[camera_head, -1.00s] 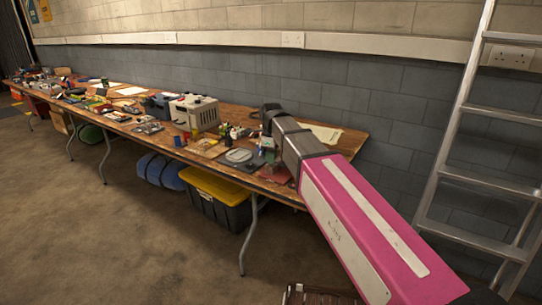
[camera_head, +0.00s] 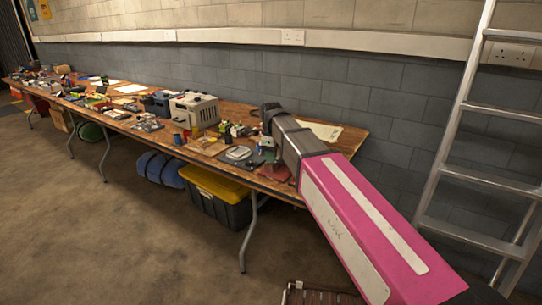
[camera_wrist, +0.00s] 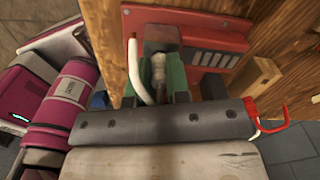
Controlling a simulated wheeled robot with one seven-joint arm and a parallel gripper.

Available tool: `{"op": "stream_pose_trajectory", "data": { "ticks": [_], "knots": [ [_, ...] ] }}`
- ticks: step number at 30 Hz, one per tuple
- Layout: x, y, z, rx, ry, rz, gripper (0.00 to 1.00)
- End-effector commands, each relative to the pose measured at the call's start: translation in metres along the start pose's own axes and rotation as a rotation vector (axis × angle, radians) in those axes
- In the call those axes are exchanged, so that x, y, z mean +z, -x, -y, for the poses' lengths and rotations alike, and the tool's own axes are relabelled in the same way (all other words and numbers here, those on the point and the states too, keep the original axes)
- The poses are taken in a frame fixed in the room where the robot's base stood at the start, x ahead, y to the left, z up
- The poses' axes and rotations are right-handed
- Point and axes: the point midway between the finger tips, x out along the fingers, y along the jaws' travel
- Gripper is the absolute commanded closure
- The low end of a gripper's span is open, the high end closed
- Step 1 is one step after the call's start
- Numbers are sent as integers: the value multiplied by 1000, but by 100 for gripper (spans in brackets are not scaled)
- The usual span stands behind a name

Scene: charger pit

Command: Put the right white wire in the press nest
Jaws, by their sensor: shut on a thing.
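In the wrist view, a bent white wire (camera_wrist: 134,72) with a reddish upper end runs down the left side of a red press-like fixture (camera_wrist: 215,25). Green blocks (camera_wrist: 176,74) flank a pale ribbed piece at the fixture's middle, in front of a grey block; this looks like the nest. My gripper (camera_wrist: 155,97) is shut and close against this spot, its wide grey body across the lower picture. The wire's lower end goes in between the dark fingers, where the contact is hidden. In the head view my gripper is hidden behind my arm.
In the wrist view, a red hooked strand with a pale strand (camera_wrist: 256,130) sticks out at right, beside a wooden block (camera_wrist: 254,77). In the head view, the long wooden workbench (camera_head: 365,137) is crowded, with a beige box (camera_head: 194,109). A ladder (camera_head: 450,130) stands at right.

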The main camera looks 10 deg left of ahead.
Motion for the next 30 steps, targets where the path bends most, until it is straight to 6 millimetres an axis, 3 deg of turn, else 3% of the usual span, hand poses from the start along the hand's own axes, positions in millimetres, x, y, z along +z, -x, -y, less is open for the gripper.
{"op": "stream_pose_trajectory", "data": {
  "ticks": [12, 13, 15, 30],
  "knots": [
    [0, -3, 0, 0, 0, 0, 100],
    [0, -3, 0, 0, 0, 0, 77],
    [0, -3, 0, 0, 0, 0, 54],
    [0, -3, 0, 0, 0, 0, 54]
  ]
}}
